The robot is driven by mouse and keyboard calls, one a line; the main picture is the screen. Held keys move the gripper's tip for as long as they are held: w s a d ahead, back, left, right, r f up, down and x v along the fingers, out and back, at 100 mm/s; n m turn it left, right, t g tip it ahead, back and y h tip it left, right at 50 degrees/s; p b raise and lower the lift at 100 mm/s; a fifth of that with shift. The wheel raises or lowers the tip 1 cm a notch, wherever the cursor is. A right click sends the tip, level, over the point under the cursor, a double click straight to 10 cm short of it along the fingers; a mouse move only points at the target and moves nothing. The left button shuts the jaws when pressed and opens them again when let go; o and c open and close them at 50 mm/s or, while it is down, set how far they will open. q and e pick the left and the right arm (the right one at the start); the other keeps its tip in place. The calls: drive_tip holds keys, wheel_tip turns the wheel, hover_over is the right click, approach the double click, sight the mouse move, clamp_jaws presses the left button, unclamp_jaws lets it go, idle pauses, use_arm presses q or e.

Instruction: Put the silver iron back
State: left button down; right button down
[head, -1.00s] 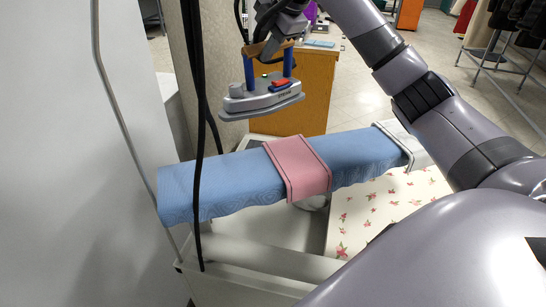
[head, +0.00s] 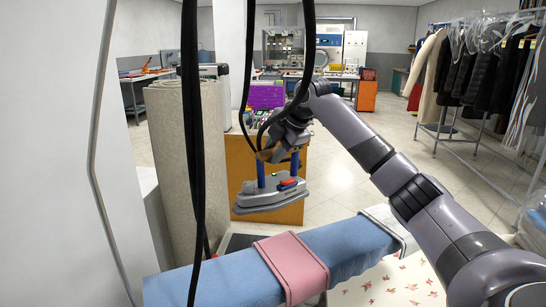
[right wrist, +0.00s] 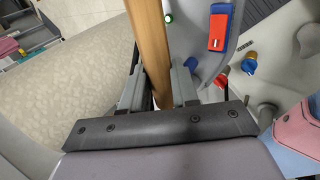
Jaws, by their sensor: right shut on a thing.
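The silver iron (head: 262,199) hangs in the air behind the ironing board in the head view, its soleplate roughly level. It has a wooden handle, blue posts and a red switch. My right gripper (head: 276,150) is shut on the wooden handle. In the right wrist view, the handle (right wrist: 152,40) runs between the fingers, with the iron's grey top (right wrist: 196,45) beyond. The blue ironing board (head: 215,284) with a pink band (head: 291,263) lies below and nearer. My left gripper is not in view. The iron's rest cannot be made out.
Black cables (head: 190,120) hang in front. An orange-brown cabinet (head: 290,206) stands behind the iron, with a beige rolled-up thing (head: 182,165) to its left. A white wall or panel fills the left. Clothes racks (head: 475,90) stand far right. The floor between is clear.

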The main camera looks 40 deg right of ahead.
sight(274, 191)
wheel_tip(274, 191, down, 12)
drive_tip(key=shift+w+r, duration=0.1)
drive_tip(key=shift+w, duration=0.05)
wheel_tip(274, 191, down, 5)
idle(0.6)
drive_tip(key=c, duration=1)
unclamp_jaws()
drive_tip(key=shift+s+f, duration=0.2)
drive_tip(key=shift+f, duration=0.3)
drive_tip(key=shift+o, duration=0.8)
drive_tip(key=shift+a+r, duration=0.1)
drive_tip(key=shift+r, duration=0.05)
